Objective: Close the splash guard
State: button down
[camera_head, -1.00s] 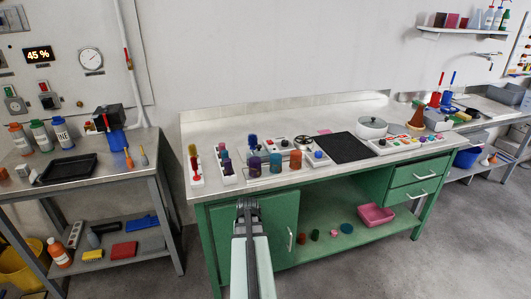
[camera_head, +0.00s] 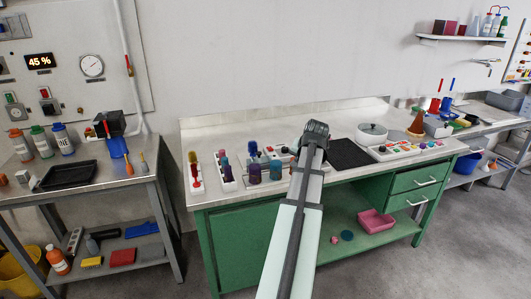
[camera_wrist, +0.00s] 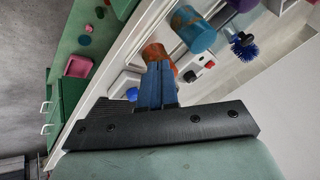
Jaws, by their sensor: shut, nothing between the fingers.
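My gripper (camera_head: 317,128) is raised over the green workbench (camera_head: 400,160), left of the black mat in the head view. In the wrist view its blue-grey fingers (camera_wrist: 158,72) are together and empty, pointing toward an orange jar (camera_wrist: 154,54). I cannot clearly make out the splash guard. A thin pale rail beside the coloured jars (camera_head: 254,172) may belong to it, but I cannot tell. My arm hides part of the worktop behind it, including part of the control boxes.
A teal jar (camera_wrist: 193,30) and a blue brush (camera_wrist: 243,48) stand near the orange jar. A control panel (camera_head: 410,149) is at the bench's right front.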

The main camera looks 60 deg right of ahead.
jog(key=w+r+m+t+y, duration=0.2)
jog(key=w+r+m+t, duration=0.1)
jog(key=w+r+m, duration=0.3)
jog(key=shift+n, duration=0.6)
jog(key=x, duration=0.8)
jog(key=shift+w+f, duration=0.1)
jog(key=shift+w+d+f, duration=0.2)
jog(key=shift+w, duration=0.45)
jog(key=shift+w+d+f, duration=0.2)
jog(key=shift+w+f, duration=0.05)
jog(key=shift+w, duration=0.45)
jog(key=shift+w+d+f, duration=0.2)
jog(key=shift+w, duration=0.45)
